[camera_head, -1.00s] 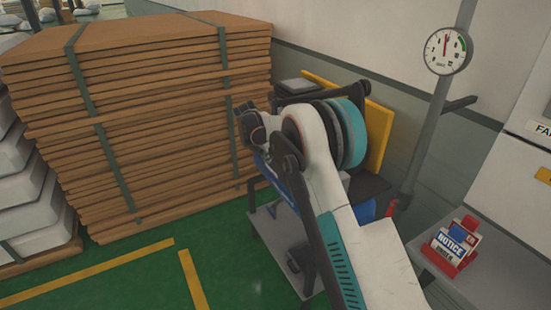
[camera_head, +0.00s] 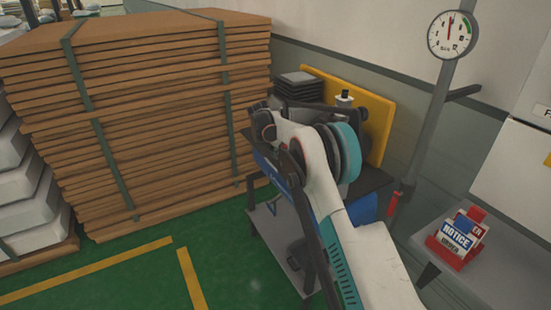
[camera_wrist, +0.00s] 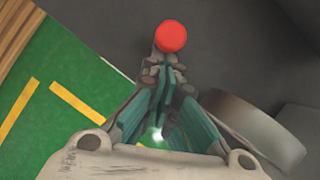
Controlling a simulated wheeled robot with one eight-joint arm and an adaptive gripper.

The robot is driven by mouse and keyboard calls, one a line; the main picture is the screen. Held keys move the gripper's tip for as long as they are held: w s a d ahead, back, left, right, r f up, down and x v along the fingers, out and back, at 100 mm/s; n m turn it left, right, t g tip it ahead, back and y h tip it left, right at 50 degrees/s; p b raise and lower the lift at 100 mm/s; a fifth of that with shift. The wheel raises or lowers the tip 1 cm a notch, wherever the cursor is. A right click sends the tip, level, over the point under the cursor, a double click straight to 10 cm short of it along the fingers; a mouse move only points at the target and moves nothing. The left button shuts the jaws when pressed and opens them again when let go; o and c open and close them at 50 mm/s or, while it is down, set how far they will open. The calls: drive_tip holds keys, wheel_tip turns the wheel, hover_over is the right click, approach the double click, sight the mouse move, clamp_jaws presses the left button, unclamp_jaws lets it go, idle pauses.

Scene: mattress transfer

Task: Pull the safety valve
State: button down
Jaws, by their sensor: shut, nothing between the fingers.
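A round red knob (camera_wrist: 171,37) shows in the wrist view, just beyond the fingertips of my gripper (camera_wrist: 163,68). It looks like the valve's handle, but its stem is hidden by the fingers. The teal-lined fingers converge and are shut with nothing between them. I cannot tell whether the tips touch the knob. In the head view my arm covers the space in front of the cart, and I cannot make out my fingertips there. A grey pipe (camera_head: 431,120) carries a dial gauge (camera_head: 451,35) and has a red part (camera_head: 393,204) low down.
A strapped stack of brown boards (camera_head: 150,120) stands at the left. Behind my arm are black trays (camera_head: 298,86) and a yellow panel (camera_head: 372,115). A notice-sign holder (camera_head: 457,238) sits on a grey surface at the right. The green floor (camera_head: 130,275) is open at the front left.

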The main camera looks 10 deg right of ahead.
drive_tip(key=shift+r, duration=0.1)
wheel_tip(320, 180, up, 2)
drive_tip(key=shift+r+p, duration=0.15)
drive_tip(key=shift+p, duration=0.65)
drive_tip(key=f, duration=0.1)
drive_tip(key=s+a+f+b, duration=0.2)
drive_tip(key=shift+a+f, duration=0.2)
drive_tip(key=shift+f, duration=0.15)
drive_tip(key=p+v, duration=0.3)
drive_tip(key=v, duration=0.7)
drive_tip(key=shift+r, duration=0.3)
drive_tip(key=shift+d, duration=0.15)
